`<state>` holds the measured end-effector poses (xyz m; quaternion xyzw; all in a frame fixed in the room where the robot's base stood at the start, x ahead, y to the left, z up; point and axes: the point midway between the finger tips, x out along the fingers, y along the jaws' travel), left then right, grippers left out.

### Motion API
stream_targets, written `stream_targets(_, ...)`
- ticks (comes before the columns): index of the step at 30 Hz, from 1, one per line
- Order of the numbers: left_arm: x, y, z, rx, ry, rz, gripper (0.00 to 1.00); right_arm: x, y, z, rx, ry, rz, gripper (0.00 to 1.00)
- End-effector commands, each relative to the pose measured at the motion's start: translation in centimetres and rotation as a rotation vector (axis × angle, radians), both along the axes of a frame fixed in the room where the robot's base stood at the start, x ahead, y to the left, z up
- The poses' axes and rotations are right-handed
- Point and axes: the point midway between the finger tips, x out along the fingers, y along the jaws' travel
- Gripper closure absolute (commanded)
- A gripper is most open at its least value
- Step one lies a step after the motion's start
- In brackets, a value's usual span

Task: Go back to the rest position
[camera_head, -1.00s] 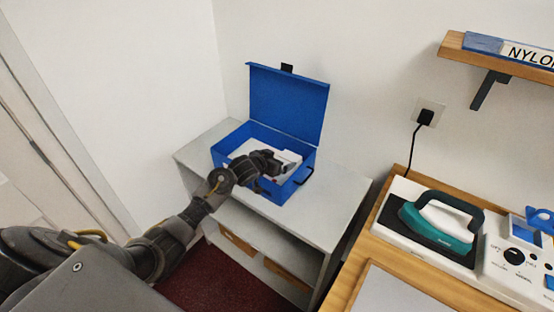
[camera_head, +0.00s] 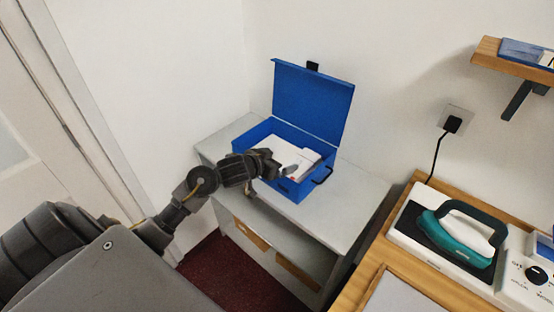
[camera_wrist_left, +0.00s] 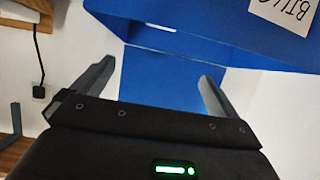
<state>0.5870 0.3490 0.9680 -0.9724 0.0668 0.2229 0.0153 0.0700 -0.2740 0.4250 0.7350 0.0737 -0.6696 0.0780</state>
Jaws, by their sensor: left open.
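My left gripper (camera_head: 278,171) is open with nothing between its fingers. In the head view it is at the near left side of an open blue box (camera_head: 325,168), overlapping its front edge. I cannot tell whether it touches the box. In the left wrist view, the two fingers of the left gripper (camera_wrist_left: 155,86) stand wide apart in front of the blue box (camera_wrist_left: 180,82), and a white label with dark letters (camera_wrist_left: 288,12) shows. White contents (camera_head: 304,158) lie in the box, partly hidden by the gripper. My right gripper is not in view.
The box stands on a grey shelf unit (camera_head: 345,200) in the corner, its lid (camera_head: 312,105) raised. A wooden counter (camera_head: 345,298) at right holds a teal iron (camera_head: 465,238). A wall shelf (camera_head: 485,50) is at upper right. Bare shelf top lies right of the box.

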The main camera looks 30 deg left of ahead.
Motion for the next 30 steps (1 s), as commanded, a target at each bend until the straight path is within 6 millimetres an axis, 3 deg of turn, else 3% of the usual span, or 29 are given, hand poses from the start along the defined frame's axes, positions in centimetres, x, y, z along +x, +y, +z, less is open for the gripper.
stream_targets(16, -0.2, 0.0, 0.0, 0.001, 0.000, 0.000, 0.01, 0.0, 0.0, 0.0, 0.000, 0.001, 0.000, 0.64)
stream_targets(19, -1.1, -0.6, -1.0, 0.013, 0.019, 0.003, 0.01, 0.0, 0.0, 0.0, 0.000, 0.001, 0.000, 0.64)
stream_targets(23, -5.5, -2.7, -4.6, 0.064, 0.110, 0.027, 0.01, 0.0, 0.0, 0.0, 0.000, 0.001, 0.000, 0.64)
stream_targets(27, -13.5, -5.3, -8.9, 0.134, 0.288, 0.051, 0.01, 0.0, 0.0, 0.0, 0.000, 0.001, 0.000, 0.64)
stream_targets(30, -18.2, -6.4, -10.5, 0.159, 0.400, 0.056, 0.01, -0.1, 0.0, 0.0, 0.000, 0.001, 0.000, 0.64)
